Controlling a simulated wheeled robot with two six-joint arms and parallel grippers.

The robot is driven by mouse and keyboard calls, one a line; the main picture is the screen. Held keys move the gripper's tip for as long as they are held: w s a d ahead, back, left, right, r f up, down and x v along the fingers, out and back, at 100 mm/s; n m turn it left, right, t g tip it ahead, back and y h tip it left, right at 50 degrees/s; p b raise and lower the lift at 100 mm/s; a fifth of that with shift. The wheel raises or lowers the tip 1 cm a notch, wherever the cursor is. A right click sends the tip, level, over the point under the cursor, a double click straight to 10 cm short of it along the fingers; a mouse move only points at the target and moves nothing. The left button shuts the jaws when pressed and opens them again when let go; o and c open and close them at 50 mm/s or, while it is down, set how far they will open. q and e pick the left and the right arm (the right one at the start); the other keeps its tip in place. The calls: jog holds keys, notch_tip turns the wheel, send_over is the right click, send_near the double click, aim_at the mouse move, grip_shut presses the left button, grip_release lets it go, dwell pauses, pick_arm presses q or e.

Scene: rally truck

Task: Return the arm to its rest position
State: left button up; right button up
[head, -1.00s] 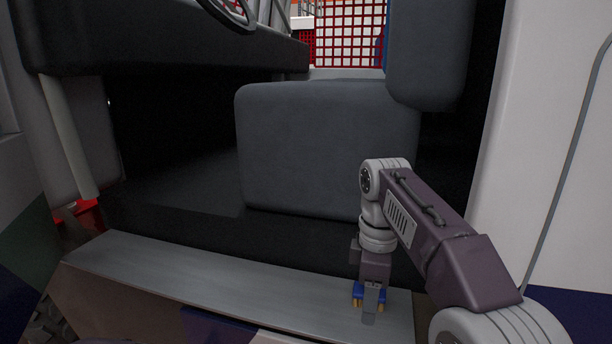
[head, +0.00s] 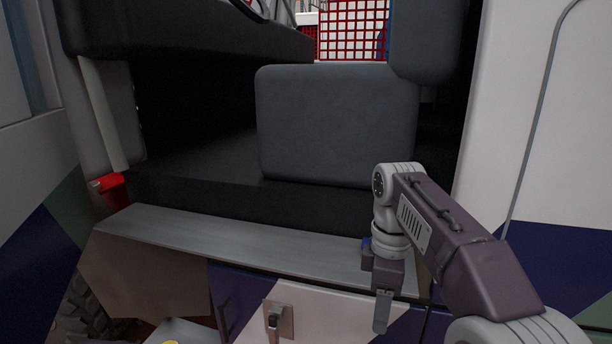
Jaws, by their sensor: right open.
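My right arm comes in from the lower right, and its gripper (head: 383,310) points down in front of the truck's side, below the grey metal sill (head: 240,248). It is open, seen edge-on, with nothing visible between its fingers. A small blue object (head: 367,243) is on the sill, just behind the gripper and mostly hidden by it. The gripper appears apart from it. My left arm and gripper are not in view.
The open cab doorway holds a dark grey seat (head: 337,125) and a black floor. A white door panel (head: 535,130) stands at right, near my arm. A latch (head: 276,320) is on the panel below the sill. The sill's left part is clear.

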pick_arm(q)
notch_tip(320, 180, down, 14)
jog(key=b, duration=1.3)
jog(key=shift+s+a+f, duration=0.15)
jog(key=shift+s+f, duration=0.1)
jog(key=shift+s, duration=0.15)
pick_arm(e)
jog(key=s+d+f+m, duration=0.1)
jog(key=s+f+m, duration=0.3)
jog(key=f, duration=0.8)
jog(key=s+d+f+m+t, duration=0.1)
jog(key=s+f+m, duration=0.3)
jog(key=f, duration=0.9)
jog(key=s+d+f+m, duration=0.1)
jog(key=s+f+m, duration=0.3)
jog(key=f, duration=0.9)
jog(key=m, duration=0.2)
jog(key=shift+s+d+f+m, duration=0.15)
jog(key=shift+s+d+m, duration=0.1)
jog(key=shift+s+m, duration=0.15)
